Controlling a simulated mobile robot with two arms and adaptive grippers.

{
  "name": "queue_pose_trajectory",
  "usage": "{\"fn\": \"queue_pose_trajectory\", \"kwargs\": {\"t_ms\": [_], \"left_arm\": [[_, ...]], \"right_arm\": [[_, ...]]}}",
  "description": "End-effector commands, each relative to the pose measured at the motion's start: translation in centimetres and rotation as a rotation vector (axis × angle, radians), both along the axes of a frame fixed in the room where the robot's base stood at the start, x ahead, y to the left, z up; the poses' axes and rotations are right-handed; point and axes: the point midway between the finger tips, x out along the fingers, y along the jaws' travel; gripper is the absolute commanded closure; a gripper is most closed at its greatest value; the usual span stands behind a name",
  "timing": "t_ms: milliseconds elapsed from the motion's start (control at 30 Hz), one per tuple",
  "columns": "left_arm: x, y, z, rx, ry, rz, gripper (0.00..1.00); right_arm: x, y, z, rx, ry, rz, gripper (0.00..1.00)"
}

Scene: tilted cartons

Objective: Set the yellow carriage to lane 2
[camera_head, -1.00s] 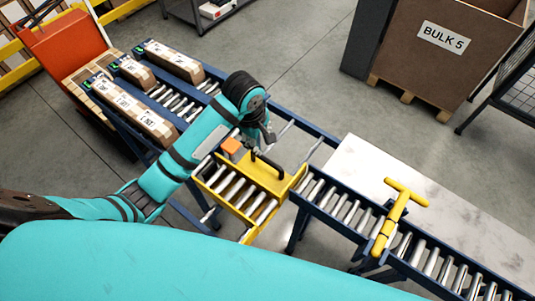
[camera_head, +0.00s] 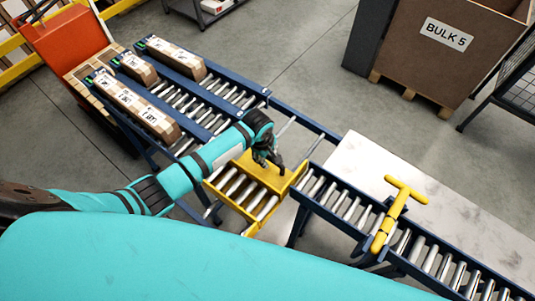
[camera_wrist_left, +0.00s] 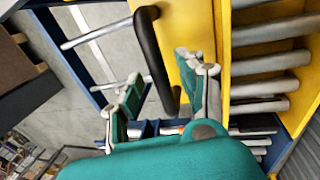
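The yellow carriage (camera_head: 284,187), with silver rollers and a raised black handle, stands between the blue carton lanes and the blue outfeed conveyor. Its yellow plate (camera_wrist_left: 187,30) and black handle (camera_wrist_left: 150,50) show large in the left wrist view. My left gripper (camera_head: 270,160) is at the handle. In the left wrist view its fingers (camera_wrist_left: 163,97) are apart, with the handle running between them in the picture; contact is not clear. Cartons (camera_head: 138,107) lie in the tilted lanes (camera_head: 210,122) at the upper left. Lane numbers are not readable. My right gripper is not in view.
A blue roller conveyor (camera_head: 345,207) with a yellow T-shaped bar (camera_head: 398,205) runs to the lower right beside a pale marble-like tabletop (camera_head: 440,215). A blue rail (camera_head: 305,122) runs along the lane ends. A brown BULK 5 bin (camera_head: 440,65) stands at the back right.

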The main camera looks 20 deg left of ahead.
Motion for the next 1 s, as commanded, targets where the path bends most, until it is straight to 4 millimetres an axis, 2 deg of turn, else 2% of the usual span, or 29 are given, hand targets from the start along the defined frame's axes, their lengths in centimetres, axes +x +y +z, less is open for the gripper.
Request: {"fn": "queue_pose_trajectory", "kwargs": {"t_ms": [133, 167, 400, 467, 833, 1000], "left_arm": [[0.0, 0.0, 0.0, 0.000, 0.000, 0.000, 0.60], [0.0, 0.0, 0.0, 0.000, 0.000, 0.000, 0.63], [0.0, 0.0, 0.1, 0.000, 0.000, 0.000, 0.94], [0.0, 0.0, 0.1, 0.000, 0.000, 0.000, 1.00], [0.0, 0.0, 0.0, 0.000, 0.000, 0.001, 1.00], [1.3, -0.5, 0.0, -0.002, -0.001, 0.003, 1.00]], "right_arm": [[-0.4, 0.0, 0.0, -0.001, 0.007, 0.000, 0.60], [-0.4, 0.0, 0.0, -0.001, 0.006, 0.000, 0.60], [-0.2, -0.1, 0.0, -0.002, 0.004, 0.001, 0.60], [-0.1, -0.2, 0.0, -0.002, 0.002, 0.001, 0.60], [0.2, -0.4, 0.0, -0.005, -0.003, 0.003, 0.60], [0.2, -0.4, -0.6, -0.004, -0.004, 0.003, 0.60]]}}
